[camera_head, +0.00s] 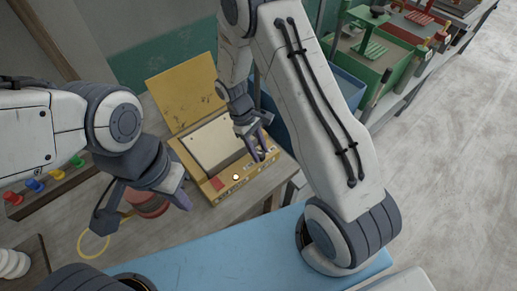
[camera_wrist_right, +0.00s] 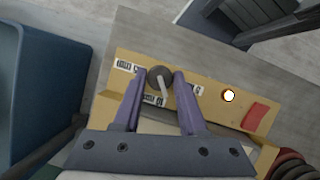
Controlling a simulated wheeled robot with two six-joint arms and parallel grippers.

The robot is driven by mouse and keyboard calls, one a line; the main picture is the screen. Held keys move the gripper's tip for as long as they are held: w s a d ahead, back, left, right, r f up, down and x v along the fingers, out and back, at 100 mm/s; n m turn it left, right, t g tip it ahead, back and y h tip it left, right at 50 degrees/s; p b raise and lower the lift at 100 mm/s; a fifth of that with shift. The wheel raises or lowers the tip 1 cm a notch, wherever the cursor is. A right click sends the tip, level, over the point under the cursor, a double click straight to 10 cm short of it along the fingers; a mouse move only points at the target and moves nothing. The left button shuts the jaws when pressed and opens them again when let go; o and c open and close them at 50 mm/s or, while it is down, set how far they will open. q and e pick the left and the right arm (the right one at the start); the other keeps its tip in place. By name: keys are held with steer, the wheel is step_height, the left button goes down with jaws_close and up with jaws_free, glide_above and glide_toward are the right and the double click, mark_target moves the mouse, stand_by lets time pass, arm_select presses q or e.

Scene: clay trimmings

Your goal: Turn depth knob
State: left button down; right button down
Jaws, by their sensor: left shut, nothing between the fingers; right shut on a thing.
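A yellow machine (camera_head: 216,196) stands on the grey bench with its yellow lid raised at the back. Its front strip carries a dark round knob (camera_wrist_right: 160,77) with a pale pointer line and printed labels beside it. My right gripper (camera_head: 262,155) reaches down to the right end of this strip. In the right wrist view its purple fingers (camera_wrist_right: 160,84) are shut on the knob, one on each side. The knob is hidden behind the fingers in the head view. My left gripper (camera_head: 184,203) is shut and empty, left of the machine.
The strip also has a glowing white lamp (camera_head: 236,177) and a red button (camera_head: 217,183). A reddish round stack (camera_head: 150,204) stands behind my left gripper. A yellow ring (camera_head: 93,245) lies at the left. A blue bin (camera_wrist_right: 40,90) is beside the bench.

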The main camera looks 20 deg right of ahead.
steer(key=m+y, duration=0.1)
steer(key=m, duration=0.2)
steer(key=m+y, duration=0.1)
steer(key=m, duration=0.3)
steer(key=shift+w+d+g+y, duration=0.1)
steer(key=shift+d+g+y, duration=0.1)
steer(key=shift+g+y, duration=0.15)
stand_by(0.4)
steer(key=c, duration=0.8)
jaws_free()
steer(key=shift+o, duration=0.2)
steer(key=shift+r, duration=0.1)
